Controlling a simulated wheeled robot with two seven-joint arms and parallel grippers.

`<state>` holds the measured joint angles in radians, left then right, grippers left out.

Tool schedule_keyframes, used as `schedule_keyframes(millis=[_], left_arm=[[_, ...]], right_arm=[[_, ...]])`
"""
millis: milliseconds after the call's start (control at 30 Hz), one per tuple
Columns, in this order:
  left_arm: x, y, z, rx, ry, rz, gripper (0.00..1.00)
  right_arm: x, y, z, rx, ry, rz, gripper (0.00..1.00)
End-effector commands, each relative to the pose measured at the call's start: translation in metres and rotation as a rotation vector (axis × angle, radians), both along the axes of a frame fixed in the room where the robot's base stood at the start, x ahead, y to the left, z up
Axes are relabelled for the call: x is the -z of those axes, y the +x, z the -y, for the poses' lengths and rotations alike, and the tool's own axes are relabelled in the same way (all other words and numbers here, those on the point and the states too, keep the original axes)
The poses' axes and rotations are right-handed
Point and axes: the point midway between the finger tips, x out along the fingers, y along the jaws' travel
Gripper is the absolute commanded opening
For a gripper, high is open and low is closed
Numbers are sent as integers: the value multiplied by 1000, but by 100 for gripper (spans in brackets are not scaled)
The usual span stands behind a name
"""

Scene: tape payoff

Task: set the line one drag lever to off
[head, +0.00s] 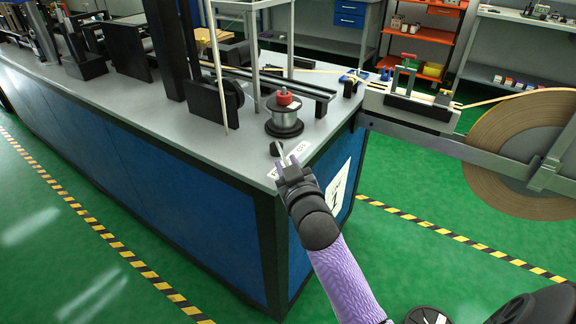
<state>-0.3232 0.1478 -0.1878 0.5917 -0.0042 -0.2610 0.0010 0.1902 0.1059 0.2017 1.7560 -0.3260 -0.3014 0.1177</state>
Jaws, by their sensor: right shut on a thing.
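My right gripper (284,161) reaches in from the bottom on its purple-sleeved arm, at the near right corner of the grey bench top (220,140). Its fingers are shut on a small dark lever (276,148), which I take to be the line one drag lever. Only the lever's dark upper part shows beyond the fingers; the rest is hidden by the gripper. White labels (300,149) lie beside the lever, but their print is too small to read. The lever's exact setting cannot be told. My left gripper is not in view.
A metal cylinder with a red knob (284,97) stands just behind the lever. A thin upright rod (217,70) and black machine parts are to the left. A large tape reel (530,150) hangs on a frame at the right. Green floor around the bench is clear.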

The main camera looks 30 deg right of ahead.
Motion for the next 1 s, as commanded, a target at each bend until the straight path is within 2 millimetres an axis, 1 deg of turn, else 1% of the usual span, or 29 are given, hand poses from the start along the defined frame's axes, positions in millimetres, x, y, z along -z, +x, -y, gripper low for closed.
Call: schedule_keyframes(millis=[233, 567, 767, 1000], left_arm=[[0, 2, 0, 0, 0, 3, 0], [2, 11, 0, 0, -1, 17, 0], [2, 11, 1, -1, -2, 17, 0], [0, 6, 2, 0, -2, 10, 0]], right_arm=[[1, 0, 0, 0, 1, -2, 0], [1, 0, 0, 0, 1, -3, 0], [1, 0, 0, -1, 1, -3, 0], [1, -1, 0, -6, 0, -4, 0]])
